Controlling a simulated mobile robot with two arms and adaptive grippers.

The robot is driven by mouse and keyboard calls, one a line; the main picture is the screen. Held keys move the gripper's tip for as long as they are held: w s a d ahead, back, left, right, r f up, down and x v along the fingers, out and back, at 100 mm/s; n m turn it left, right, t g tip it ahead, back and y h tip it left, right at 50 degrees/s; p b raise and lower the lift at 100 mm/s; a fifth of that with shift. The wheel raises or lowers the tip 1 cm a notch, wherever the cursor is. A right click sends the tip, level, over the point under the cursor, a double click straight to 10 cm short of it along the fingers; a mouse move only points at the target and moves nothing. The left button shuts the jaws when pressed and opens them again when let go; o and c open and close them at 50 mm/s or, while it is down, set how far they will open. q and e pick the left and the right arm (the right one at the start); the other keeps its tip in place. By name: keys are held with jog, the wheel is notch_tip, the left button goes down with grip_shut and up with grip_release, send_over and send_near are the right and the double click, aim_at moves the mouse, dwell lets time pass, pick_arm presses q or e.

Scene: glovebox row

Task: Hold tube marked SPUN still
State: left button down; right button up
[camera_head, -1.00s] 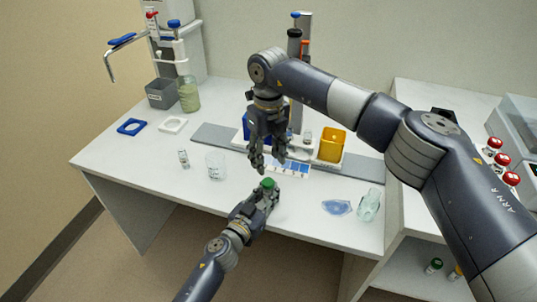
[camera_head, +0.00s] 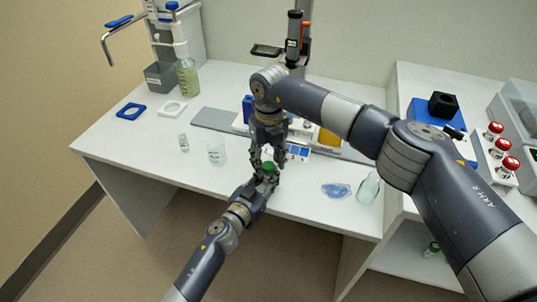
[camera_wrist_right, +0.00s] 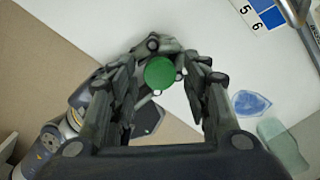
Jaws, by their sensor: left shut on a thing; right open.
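A tube with a green cap (camera_head: 268,166) is held upright in my left gripper (camera_head: 264,178), near the front edge of the bench. Only its cap shows clearly; no SPUN mark can be read. My left gripper is shut on it. My right gripper (camera_head: 264,160) is directly above and points down, with its fingers around the cap. In the right wrist view the green cap (camera_wrist_right: 160,73) sits between the open fingers of my right gripper (camera_wrist_right: 158,95), with my left gripper (camera_wrist_right: 150,50) around the tube behind it.
A small vial (camera_head: 184,142) and a beaker (camera_head: 216,152) stand to the left. Red-capped items (camera_head: 503,165) stand on the right bench. The bench's front left is clear.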

aim_at(269, 165)
grip_shut()
jog(key=n, duration=0.2)
jog(key=shift+n, duration=0.3)
jog(key=shift+r, duration=0.15)
dwell(0.5)
jog(key=shift+r, duration=1)
jog(key=shift+r, duration=2)
pick_arm(q)
jog(key=c, duration=1.3)
grip_release()
jog(key=shift+c, duration=0.2)
